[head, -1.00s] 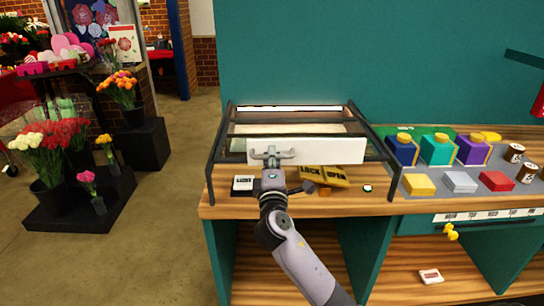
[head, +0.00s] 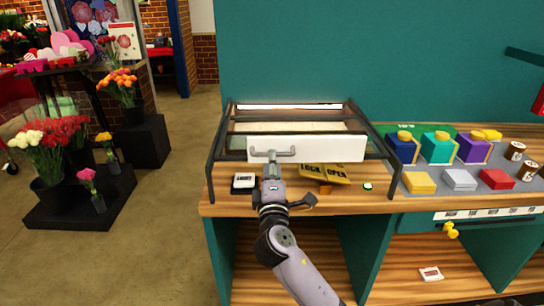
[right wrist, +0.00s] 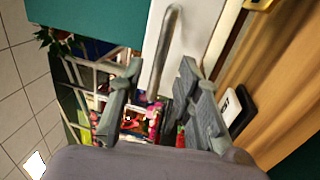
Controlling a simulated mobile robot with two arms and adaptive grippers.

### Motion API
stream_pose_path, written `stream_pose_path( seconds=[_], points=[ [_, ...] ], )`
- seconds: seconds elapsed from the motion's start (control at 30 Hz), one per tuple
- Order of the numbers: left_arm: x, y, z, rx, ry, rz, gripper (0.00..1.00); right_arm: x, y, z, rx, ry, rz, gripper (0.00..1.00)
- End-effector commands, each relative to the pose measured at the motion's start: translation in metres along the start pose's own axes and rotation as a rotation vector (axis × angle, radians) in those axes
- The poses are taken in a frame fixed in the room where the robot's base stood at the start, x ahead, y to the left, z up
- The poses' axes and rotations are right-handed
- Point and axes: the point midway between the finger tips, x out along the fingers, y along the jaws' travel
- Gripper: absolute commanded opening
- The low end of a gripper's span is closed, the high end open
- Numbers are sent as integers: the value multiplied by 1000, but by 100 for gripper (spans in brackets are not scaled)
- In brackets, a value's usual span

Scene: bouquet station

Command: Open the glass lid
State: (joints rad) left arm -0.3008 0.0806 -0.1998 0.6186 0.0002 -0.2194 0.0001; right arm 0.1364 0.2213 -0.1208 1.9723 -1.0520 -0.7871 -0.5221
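The glass lid (head: 290,128) lies over a dark-framed case on the wooden counter and looks down. Its white front panel (head: 335,149) carries a grey bar handle (head: 272,153) at the left, which also shows in the right wrist view (right wrist: 165,55). My right gripper (head: 273,168) is just below and in front of the handle. In the right wrist view its two fingers (right wrist: 157,80) are spread, with the handle's lower end showing between them. I cannot tell whether they touch it. My left gripper is out of view.
A yellow lock/open sign (head: 325,172) and a small "LIGHT" box (head: 244,182) lie below the panel. Colored boxes (head: 438,148) and jars stand to the right. A teal wall rises behind the case.

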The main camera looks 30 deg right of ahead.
Motion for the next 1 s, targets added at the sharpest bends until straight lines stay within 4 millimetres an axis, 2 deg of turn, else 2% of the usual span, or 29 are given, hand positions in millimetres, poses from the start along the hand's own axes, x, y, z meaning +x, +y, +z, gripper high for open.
stream_pose_path(
  seconds=[0.03,0.2,0.4,0.57,1.0],
  points=[
    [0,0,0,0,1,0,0,-13,-1,0,2,0,-4,31],
    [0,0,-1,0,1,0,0,-48,-2,0,1,1,-4,31],
    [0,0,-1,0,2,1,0,-73,-1,0,-1,-1,-2,31],
    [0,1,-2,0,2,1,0,-79,0,0,0,0,0,31],
    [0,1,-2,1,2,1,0,-79,0,0,-1,0,0,31]
  ],
)
